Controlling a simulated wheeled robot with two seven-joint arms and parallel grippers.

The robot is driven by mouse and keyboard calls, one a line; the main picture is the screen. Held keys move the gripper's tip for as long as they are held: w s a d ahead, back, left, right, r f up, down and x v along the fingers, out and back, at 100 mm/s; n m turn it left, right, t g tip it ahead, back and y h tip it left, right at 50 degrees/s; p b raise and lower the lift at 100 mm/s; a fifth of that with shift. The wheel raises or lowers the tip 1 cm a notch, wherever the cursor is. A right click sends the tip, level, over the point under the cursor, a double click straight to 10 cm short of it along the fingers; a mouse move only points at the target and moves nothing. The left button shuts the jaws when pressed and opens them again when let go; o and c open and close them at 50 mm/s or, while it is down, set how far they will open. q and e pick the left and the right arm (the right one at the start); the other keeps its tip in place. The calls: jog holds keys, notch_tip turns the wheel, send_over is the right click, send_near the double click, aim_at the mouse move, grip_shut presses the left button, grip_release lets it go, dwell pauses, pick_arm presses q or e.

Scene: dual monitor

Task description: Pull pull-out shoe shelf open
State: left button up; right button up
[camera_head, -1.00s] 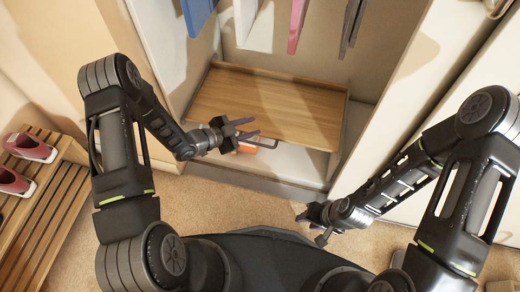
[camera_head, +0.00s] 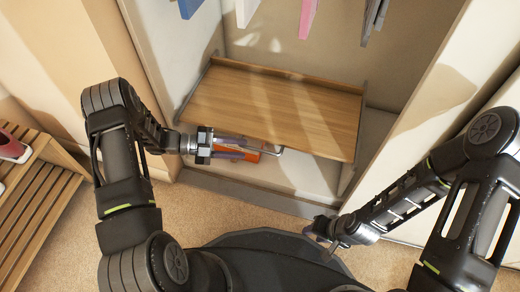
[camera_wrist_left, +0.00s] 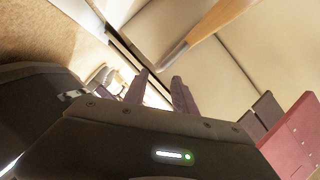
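The pull-out shoe shelf (camera_head: 275,105) is a flat wooden board low in the open wardrobe, with a raised back lip. A thin metal handle (camera_head: 277,150) shows just below its front edge. My left gripper (camera_head: 256,150) is at the front left edge of the shelf, fingers pointing right towards the handle. Its fingers stand apart in the left wrist view (camera_wrist_left: 160,84), with nothing clearly gripped; whether they touch the handle cannot be told. My right gripper (camera_head: 318,232) is low near the floor, right of centre, away from the shelf; its finger gap is unclear.
Clothes (camera_head: 307,15) hang above. Pale wardrobe panels stand on both sides. A wooden slatted rack (camera_head: 35,190) with a red shoe (camera_head: 12,148) is at left. Carpet (camera_head: 215,205) in front is clear.

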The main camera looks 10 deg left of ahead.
aim_at(255, 150)
pick_arm(q)
jog(key=b+x, duration=0.2)
jog(key=x, duration=0.5)
jog(key=shift+d, duration=0.25)
jog(key=shift+c, duration=0.5)
grip_shut()
dwell(0.6)
